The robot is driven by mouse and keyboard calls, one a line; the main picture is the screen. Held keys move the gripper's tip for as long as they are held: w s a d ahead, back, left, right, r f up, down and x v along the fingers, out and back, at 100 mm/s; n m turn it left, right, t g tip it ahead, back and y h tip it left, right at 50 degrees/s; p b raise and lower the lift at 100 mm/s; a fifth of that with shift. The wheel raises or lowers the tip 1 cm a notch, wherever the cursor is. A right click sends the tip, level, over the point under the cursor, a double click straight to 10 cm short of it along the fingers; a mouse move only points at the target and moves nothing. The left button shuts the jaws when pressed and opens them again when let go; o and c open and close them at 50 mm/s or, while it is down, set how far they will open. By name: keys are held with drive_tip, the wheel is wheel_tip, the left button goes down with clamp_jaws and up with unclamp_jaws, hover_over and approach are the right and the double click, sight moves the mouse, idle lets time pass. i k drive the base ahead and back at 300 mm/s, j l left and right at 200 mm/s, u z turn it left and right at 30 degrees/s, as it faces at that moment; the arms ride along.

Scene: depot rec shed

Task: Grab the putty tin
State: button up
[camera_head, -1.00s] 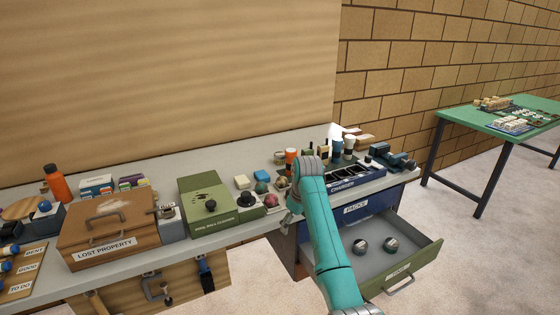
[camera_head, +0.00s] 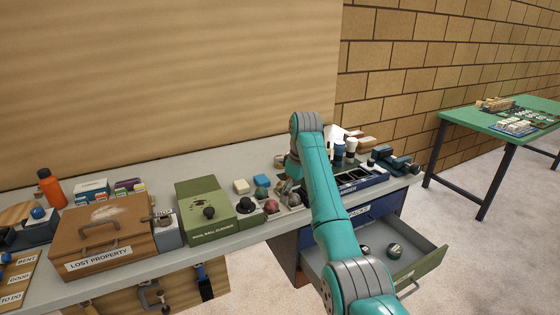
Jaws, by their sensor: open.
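My gripper (camera_head: 288,188) is small and partly hidden behind my teal arm. It points down over the bench, near a cluster of small round things left of the charger tray, and looks open and empty. I cannot tell for certain which thing is the putty tin. The cluster holds a teal round thing (camera_head: 262,181) and a red one (camera_head: 271,206), both left of my gripper.
The green pool ball cleaner box (camera_head: 203,190) and brown lost property case (camera_head: 110,238) stand on the bench (camera_head: 185,165) to the left. The charger tray (camera_head: 375,180) with bottles behind it is at right. The drawer (camera_head: 430,262) juts out below. A green table (camera_head: 470,118) stands far right.

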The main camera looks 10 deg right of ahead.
sight(278, 160)
drive_tip(key=i+l, duration=0.15)
drive_tip(key=i, duration=1.25)
drive_tip(key=j, duration=0.2)
